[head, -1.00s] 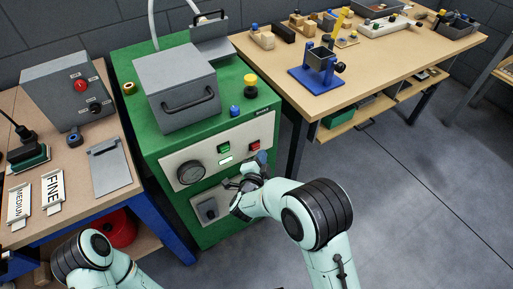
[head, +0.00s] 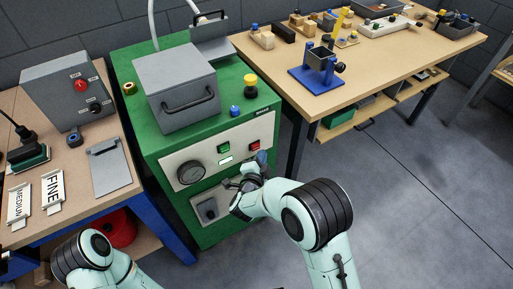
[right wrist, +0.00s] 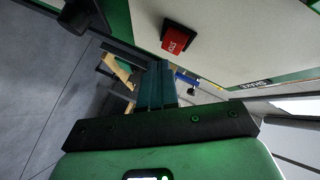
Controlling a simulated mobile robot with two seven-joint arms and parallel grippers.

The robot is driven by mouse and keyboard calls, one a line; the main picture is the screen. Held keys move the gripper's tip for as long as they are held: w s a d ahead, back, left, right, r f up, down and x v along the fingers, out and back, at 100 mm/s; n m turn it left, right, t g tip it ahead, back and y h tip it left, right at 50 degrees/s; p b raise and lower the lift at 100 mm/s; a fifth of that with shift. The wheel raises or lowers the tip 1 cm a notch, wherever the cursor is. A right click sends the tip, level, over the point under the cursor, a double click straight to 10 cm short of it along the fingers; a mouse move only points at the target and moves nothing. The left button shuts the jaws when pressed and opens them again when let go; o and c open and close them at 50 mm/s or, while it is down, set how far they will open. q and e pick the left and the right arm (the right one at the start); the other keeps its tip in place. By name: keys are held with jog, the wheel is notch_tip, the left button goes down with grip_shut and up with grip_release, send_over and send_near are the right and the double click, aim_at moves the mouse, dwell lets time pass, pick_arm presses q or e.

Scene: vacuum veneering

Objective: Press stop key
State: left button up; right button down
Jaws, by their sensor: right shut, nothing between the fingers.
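The red stop key (head: 254,146) sits on the pale control panel (head: 178,160) at the front of the green machine. It also shows in the right wrist view, as a red key with white lettering (right wrist: 178,38) in a black frame. My right gripper (head: 262,158) is just below and in front of the key in the head view. In the right wrist view its fingers (right wrist: 157,84) are shut together, empty, with their tips below and left of the key. The key is uncovered there, and a gap appears between it and the fingers. My left gripper is out of sight.
A green key (head: 223,148), a display and a round gauge (head: 191,172) share the panel. A grey lidded box (head: 178,88) and a yellow-topped button (head: 250,82) are on the machine's top. Workbenches flank it. The floor (head: 400,200) at right is clear.

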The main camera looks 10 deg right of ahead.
jog(key=shift+w, duration=0.1)
dwell(0.3)
jog(key=shift+w+a, duration=0.15)
jog(key=shift+w, duration=0.15)
jog(key=shift+w+a, duration=0.2)
jog(key=shift+w, duration=0.25)
dwell(0.7)
jog(key=shift+s, duration=0.1)
jog(key=shift+s+d+b, duration=0.3)
jog(key=shift+s+b, duration=0.05)
jog(key=shift+s, duration=0.4)
jog(key=shift+s, duration=0.1)
jog(key=s, duration=0.1)
jog(key=s+d, duration=0.1)
jog(key=s, duration=0.2)
jog(key=shift+s+d+b, duration=0.25)
jog(key=shift+d+b, duration=0.1)
dwell(0.8)
